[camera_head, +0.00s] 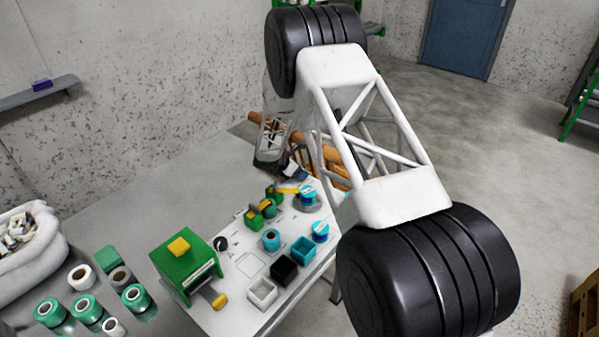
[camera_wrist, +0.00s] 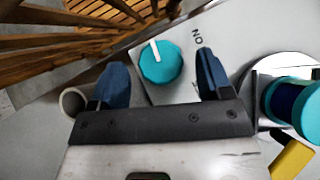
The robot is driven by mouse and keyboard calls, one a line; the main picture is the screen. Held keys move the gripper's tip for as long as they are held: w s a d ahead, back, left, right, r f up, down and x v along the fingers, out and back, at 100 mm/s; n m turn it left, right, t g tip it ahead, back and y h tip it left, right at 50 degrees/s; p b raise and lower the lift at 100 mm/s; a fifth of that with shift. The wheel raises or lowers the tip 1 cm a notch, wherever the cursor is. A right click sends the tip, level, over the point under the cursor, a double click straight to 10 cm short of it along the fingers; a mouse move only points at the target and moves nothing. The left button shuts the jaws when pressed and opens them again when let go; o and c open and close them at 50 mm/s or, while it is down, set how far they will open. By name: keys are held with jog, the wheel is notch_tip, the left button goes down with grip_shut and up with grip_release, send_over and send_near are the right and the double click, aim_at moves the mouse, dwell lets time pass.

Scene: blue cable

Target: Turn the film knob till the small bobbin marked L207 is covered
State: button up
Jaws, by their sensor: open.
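A round teal knob (camera_wrist: 160,62) with a white pointer line sits on a pale panel beside dark lettering in the wrist view. My gripper (camera_wrist: 159,70) is open, with one blue finger on each side of the knob and gaps between. In the head view my gripper (camera_head: 296,171) is at the far end of the table, and I cannot pick out the knob there. A teal-flanged bobbin with a dark blue middle (camera_wrist: 293,103) stands on a round plate at right; it also shows in the head view (camera_head: 307,194). No L207 mark is readable.
A yellow part (camera_wrist: 292,160) lies near the bobbin. Slatted wood (camera_wrist: 70,38) is beyond the panel. Green machines (camera_head: 187,264), a teal spool (camera_head: 270,240) and small open boxes (camera_head: 283,270) crowd the table (camera_head: 225,318). Larger green spools (camera_head: 137,298) stand at left.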

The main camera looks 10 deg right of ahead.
jog(key=shift+w+d+f, duration=0.2)
jog(key=shift+d+f, duration=0.25)
jog(key=shift+f, duration=0.05)
jog(key=c, duration=0.9)
jog(key=shift+m, duration=0.3)
jog(key=m+g+h, duration=0.1)
jog(key=m+g, duration=0.2)
jog(key=m, duration=0.1)
jog(key=shift+w+a+g, duration=0.1)
jog(key=shift+w+g, duration=0.05)
jog(key=shift+g, duration=0.15)
jog(key=shift+w+m+g+y, duration=0.1)
jog(key=shift+m+g+y, duration=0.2)
jog(key=shift+m+g, duration=1.75)
jog(key=shift+m+t, duration=0.25)
jog(key=shift+m, duration=0.1)
